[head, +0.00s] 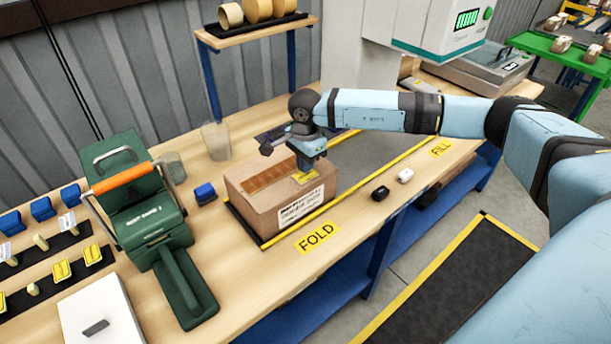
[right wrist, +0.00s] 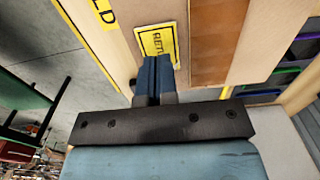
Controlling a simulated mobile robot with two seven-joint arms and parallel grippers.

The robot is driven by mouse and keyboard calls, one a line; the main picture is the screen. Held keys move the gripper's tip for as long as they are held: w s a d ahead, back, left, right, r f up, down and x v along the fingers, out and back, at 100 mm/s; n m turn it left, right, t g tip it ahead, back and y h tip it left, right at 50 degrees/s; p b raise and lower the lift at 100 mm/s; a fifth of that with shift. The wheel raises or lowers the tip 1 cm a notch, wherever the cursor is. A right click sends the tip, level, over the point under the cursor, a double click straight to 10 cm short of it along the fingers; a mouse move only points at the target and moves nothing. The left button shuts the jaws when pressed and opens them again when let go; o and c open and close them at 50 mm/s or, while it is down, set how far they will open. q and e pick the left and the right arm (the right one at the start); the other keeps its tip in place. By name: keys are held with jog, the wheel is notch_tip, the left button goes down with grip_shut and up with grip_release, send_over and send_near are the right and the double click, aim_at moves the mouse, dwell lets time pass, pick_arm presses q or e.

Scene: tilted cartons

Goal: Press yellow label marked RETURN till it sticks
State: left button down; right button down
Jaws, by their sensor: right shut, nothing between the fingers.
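The yellow RETURN label (head: 304,177) lies on the top of a brown carton, near its right side. In the right wrist view the label (right wrist: 158,40) shows part of the word RETURN, with its lower part hidden by my fingers. My right gripper (head: 311,163) points down over the label, shut and empty. In the right wrist view its closed fingertips (right wrist: 154,60) overlap the label; I cannot tell whether they touch it. The carton (head: 270,212) has a brown tape strip on top and a white printed label on its front. My left gripper is not in view.
A green tape machine (head: 150,225) with an orange handle stands left of the carton. A blue block (head: 204,194) and a clear cup (head: 216,141) sit near it. Small black (head: 380,193) and white (head: 405,175) items lie to the right. A shelf (head: 258,33) stands behind.

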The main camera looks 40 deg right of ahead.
aim_at(305, 175)
jog(key=shift+f+b, duration=0.7)
jog(key=shift+f, duration=0.3)
jog(key=shift+r, duration=0.1)
dwell(0.3)
jog(key=shift+r+p, duration=1.75)
jog(key=shift+r, duration=1.7)
